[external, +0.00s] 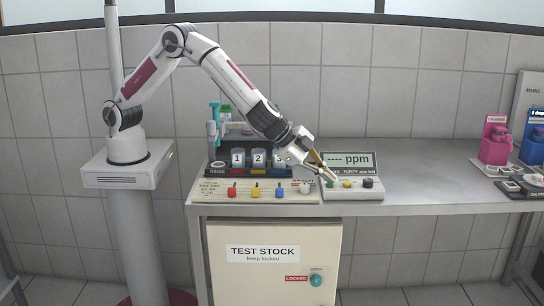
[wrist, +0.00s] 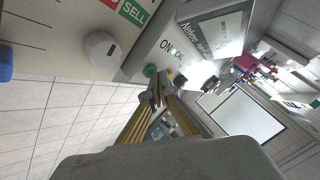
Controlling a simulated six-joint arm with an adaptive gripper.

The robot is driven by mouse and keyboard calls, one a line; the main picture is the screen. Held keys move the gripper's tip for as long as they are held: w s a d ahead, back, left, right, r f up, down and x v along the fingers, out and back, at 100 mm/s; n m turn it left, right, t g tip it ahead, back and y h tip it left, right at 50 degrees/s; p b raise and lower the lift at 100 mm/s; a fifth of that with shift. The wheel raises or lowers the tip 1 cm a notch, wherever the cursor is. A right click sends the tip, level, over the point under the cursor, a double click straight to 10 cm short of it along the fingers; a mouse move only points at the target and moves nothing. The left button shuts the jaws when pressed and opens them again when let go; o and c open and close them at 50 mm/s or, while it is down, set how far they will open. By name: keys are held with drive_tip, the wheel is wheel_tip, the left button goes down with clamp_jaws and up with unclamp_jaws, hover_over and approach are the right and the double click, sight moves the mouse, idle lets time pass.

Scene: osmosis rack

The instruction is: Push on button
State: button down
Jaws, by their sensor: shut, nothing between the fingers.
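The purity meter (external: 355,196) is a pale box on the bench with a raised display (external: 348,160) reading "---- ppm". Its green button (external: 330,184) is at the left of its front panel, with a yellow button (external: 347,184) and a black knob (external: 368,183) to its right.
Left of the meter is a panel with red (external: 232,192), yellow (external: 255,192) and blue (external: 280,192) levers and a white knob (external: 305,187). Numbered jars (external: 259,158) stand behind it. The bench (external: 430,185) right of the meter is clear up to pink holders (external: 494,145).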

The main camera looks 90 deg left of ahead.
sight(319, 170)
idle(0.4)
drive_tip(key=shift+r, duration=0.7)
drive_tip(key=shift+r, duration=0.1)
drive_tip(key=shift+r, duration=2.9)
drive_tip(key=shift+a+r, duration=0.1)
